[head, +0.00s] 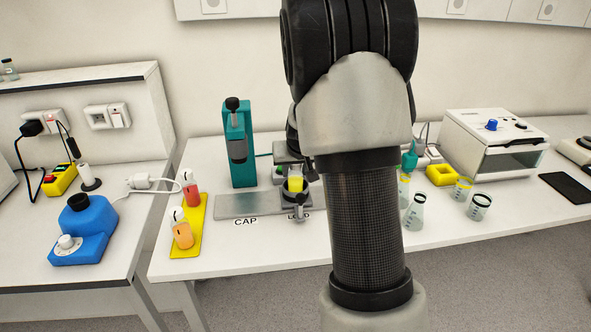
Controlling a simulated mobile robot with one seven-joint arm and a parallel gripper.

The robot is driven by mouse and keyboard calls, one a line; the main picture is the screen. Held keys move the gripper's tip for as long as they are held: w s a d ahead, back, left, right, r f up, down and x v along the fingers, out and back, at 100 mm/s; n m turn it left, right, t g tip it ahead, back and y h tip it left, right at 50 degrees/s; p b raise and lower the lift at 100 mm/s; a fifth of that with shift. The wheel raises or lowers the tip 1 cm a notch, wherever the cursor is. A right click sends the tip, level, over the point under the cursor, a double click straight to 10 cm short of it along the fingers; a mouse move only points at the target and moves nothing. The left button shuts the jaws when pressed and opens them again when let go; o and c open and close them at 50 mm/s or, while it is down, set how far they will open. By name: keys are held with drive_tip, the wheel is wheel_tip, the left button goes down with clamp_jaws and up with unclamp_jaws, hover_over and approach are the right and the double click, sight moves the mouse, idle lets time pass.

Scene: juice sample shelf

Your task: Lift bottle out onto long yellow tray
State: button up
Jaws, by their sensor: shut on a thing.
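A bottle of yellow juice (295,184) stands upright at the station marked LOAD, at the right end of a grey metal plate (245,205). My gripper (293,170) is at this bottle and shut on it; my own arm hides much of the fingers. I cannot tell whether the bottle still touches the holder under it. The long yellow tray (187,246) lies left of the plate, near the table's left edge. A red bottle (191,192) and an orange bottle (182,234) stand on it.
A teal press (239,150) stands behind the plate, between tray and bottle. Glass flasks (415,212), a beaker (479,207), a yellow block (441,175) and a white box device (495,142) are on the right. A blue device (84,230) sits on the left bench.

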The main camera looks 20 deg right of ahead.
drive_tip(key=shift+r+p, duration=0.35)
drive_tip(key=shift+r, duration=0.4)
idle(0.4)
drive_tip(key=shift+r+p, duration=0.65)
drive_tip(key=shift+r, duration=0.3)
